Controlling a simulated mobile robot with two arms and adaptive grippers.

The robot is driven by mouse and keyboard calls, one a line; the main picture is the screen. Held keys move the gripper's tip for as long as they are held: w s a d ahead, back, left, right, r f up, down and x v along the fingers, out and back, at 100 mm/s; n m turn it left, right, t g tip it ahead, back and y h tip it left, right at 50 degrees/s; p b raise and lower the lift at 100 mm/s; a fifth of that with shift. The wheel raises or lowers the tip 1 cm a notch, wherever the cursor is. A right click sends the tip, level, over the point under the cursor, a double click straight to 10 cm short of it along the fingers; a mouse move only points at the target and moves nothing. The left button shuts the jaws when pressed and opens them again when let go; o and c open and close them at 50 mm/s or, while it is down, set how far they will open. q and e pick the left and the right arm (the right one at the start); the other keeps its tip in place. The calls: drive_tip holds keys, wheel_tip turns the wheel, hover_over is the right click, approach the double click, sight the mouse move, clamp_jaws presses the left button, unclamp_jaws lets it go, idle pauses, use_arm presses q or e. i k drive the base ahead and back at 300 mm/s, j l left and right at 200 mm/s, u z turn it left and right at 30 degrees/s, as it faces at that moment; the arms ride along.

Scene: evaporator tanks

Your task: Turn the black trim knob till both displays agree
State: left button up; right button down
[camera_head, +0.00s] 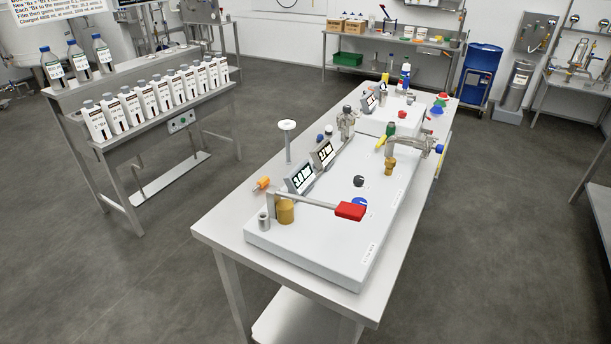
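A small round black knob (359,181) stands on the white panel (320,251) on the near steel table. Two tilted displays stand along the panel's left edge: a nearer display (301,177) and a farther display (325,153). Both show dark digits on a light face, too small to read surely. I cannot tell whether they agree. Another small display (369,101) stands farther back on a second white block. Neither of my grippers is in view, and nothing touches the black knob.
A red-handled lever (350,210) reaches across the panel's near end, close to a blue disc (360,202). A metal pipe fitting (405,146) rises behind the black knob. A bottle rack (150,108) stands at left. Open floor (500,250) lies right of the table.

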sight(358, 181)
drive_tip(key=k+j, duration=0.1)
drive_tip(key=j, duration=0.85)
drive_tip(key=k+j, duration=0.15)
drive_tip(key=j, duration=0.3)
drive_tip(key=k+j, duration=0.1)
drive_tip(key=j, duration=0.4)
drive_tip(key=u, duration=0.05)
